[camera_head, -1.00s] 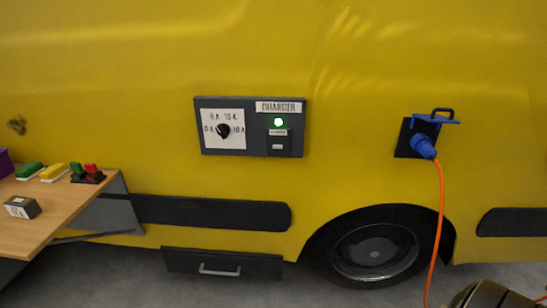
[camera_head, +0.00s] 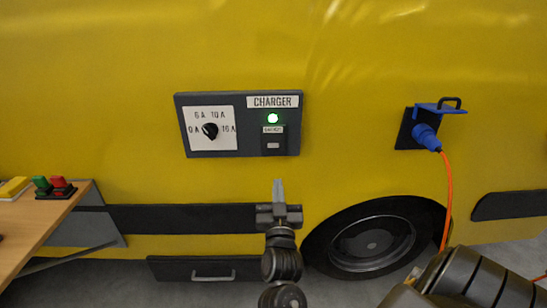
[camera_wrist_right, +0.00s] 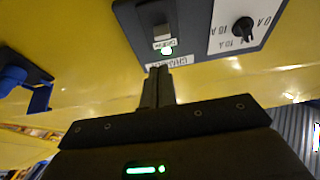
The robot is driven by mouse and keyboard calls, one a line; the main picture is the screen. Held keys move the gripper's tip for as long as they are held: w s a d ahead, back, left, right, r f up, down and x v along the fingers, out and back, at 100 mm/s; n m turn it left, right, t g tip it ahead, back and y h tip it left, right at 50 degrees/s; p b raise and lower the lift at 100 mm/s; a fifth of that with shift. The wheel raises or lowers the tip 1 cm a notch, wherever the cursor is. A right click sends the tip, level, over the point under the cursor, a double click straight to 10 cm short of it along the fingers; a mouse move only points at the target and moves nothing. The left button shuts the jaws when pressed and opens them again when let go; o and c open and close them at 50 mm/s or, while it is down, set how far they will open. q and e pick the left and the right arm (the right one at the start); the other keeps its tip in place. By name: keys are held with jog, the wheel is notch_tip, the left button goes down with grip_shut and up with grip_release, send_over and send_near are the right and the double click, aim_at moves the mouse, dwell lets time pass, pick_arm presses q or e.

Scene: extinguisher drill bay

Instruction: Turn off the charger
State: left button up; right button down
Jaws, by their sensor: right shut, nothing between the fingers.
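The charger panel (camera_head: 240,152) is a dark grey box on the yellow vehicle side. It carries a white dial plate with a black knob (camera_head: 210,130), a CHARGER label (camera_head: 273,101), a lit green lamp (camera_head: 272,118) and a small switch (camera_head: 273,145) under a small label. My right gripper (camera_head: 278,182) is shut and empty, pointing up just below the panel's right part in the head view. In the right wrist view the panel (camera_wrist_right: 190,44) appears upside down beyond the shut fingers (camera_wrist_right: 158,70). I cannot tell the knob's exact setting. My left gripper is not in view.
A blue plug (camera_head: 426,137) with an orange cable (camera_head: 447,200) sits in a socket at right. A dark drawer (camera_head: 170,268) and a wheel (camera_head: 372,243) are below. The wall around the panel is clear.

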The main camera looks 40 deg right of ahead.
aim_at(274, 147)
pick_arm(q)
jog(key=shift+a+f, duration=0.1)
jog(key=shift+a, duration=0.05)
pick_arm(e)
jog(key=shift+w+f, duration=0.1)
